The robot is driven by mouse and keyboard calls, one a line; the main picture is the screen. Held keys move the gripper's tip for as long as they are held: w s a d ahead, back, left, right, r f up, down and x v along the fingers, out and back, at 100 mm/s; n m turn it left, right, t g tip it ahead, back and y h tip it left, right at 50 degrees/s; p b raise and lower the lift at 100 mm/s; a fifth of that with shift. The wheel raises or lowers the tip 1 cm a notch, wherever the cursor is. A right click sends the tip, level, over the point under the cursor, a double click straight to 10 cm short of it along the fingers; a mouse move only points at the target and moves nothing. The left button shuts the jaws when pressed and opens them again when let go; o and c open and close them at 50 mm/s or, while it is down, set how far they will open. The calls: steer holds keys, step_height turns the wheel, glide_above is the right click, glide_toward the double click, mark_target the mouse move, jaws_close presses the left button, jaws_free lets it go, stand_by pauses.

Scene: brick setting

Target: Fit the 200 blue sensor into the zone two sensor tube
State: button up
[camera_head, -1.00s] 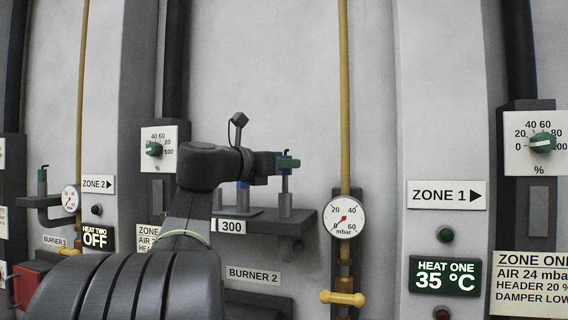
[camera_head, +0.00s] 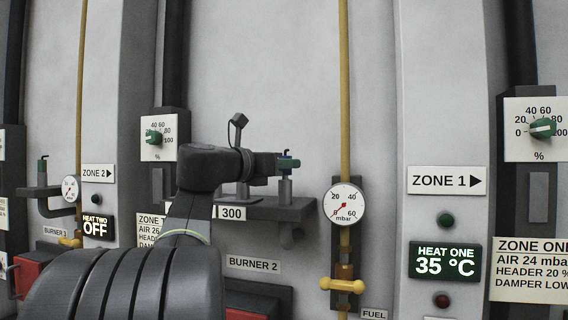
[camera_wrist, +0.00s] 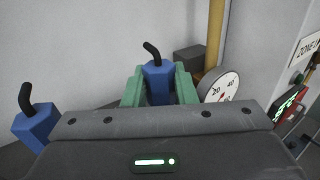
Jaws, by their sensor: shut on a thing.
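My gripper (camera_wrist: 158,88) shows green fingers in the wrist view, shut on a blue sensor (camera_wrist: 157,80) with a bent black lead on top. In the head view my gripper (camera_head: 288,163) is at the right end of the burner 2 shelf (camera_head: 260,208), just over a grey upright holder (camera_head: 285,190). Whether the sensor's lower end sits in that holder is hidden. A second blue sensor (camera_wrist: 35,125) with a black lead stands to the left in the wrist view. The held sensor's number is not readable. I cannot tell which holder is the zone two tube.
A pressure gauge (camera_head: 344,204) and a yellow pipe (camera_head: 345,90) stand close right of the shelf.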

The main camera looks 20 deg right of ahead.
steer(key=shift+f, duration=0.45)
steer(key=o, duration=1.5)
steer(key=shift+c, duration=0.2)
step_height(320, 180, up, 6)
steer(key=p, duration=0.6)
steer(key=shift+r, duration=0.1)
steer(key=shift+f, duration=0.2)
steer(key=shift+f+b, duration=2.6)
steer(key=shift+b, duration=0.45)
